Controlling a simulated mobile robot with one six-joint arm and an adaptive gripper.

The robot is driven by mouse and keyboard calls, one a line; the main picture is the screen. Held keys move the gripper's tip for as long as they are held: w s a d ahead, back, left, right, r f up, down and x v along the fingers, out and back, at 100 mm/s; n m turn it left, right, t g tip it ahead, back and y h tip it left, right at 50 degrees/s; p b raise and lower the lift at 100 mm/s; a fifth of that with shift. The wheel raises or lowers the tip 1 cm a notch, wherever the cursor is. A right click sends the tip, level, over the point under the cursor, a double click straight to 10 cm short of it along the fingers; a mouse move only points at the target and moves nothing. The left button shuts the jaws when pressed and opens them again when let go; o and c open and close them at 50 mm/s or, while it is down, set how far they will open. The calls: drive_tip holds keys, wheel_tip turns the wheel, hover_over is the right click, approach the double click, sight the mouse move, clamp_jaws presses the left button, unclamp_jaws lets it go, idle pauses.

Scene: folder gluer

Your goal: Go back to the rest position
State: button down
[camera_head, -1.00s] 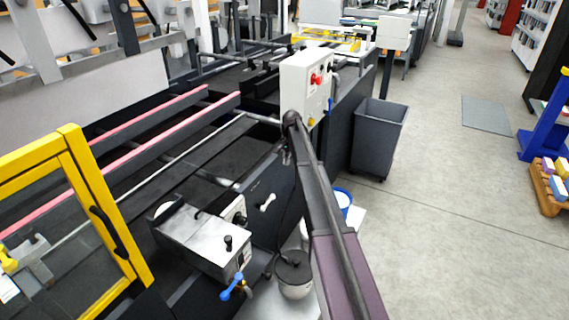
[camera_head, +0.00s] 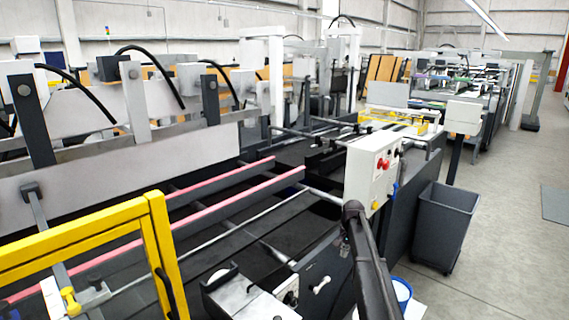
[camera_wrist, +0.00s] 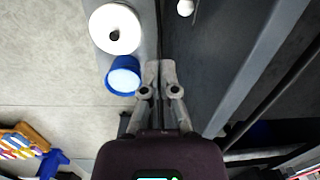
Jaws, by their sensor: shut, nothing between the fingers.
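My gripper (camera_wrist: 158,78) is shut and empty in the wrist view, its two fingers together. It is over the side of the folder gluer, whose dark side panel (camera_wrist: 225,50) lies to the right of the fingers. In the head view my dark arm reaches up from the bottom edge and ends in front of the machine, below the white control box (camera_head: 372,172) with red buttons. The gripper itself is mostly hidden there by the arm.
A blue bucket with pale contents (camera_wrist: 123,76) and a white round pot (camera_wrist: 115,28) stand just left of the fingers. A grey bin (camera_head: 445,225) stands beside the machine. A yellow-framed guard (camera_head: 160,250) is at left. Open floor lies right (camera_head: 500,270).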

drive_tip(key=s+a+r+n+p, duration=0.1)
drive_tip(key=s+a+n, duration=0.1)
drive_tip(key=s, duration=0.9)
drive_tip(key=s+a+r+n+p, duration=0.1)
drive_tip(key=s+a+n, duration=0.1)
drive_tip(key=s, duration=1)
drive_tip(key=s+a+r+n+h+p, duration=0.1)
drive_tip(key=s+a+r+n, duration=0.1)
drive_tip(key=s, duration=1)
drive_tip(key=shift+a+n+p, duration=0.4)
drive_tip(key=shift+a+n, duration=0.2)
drive_tip(key=shift+a, duration=0.25)
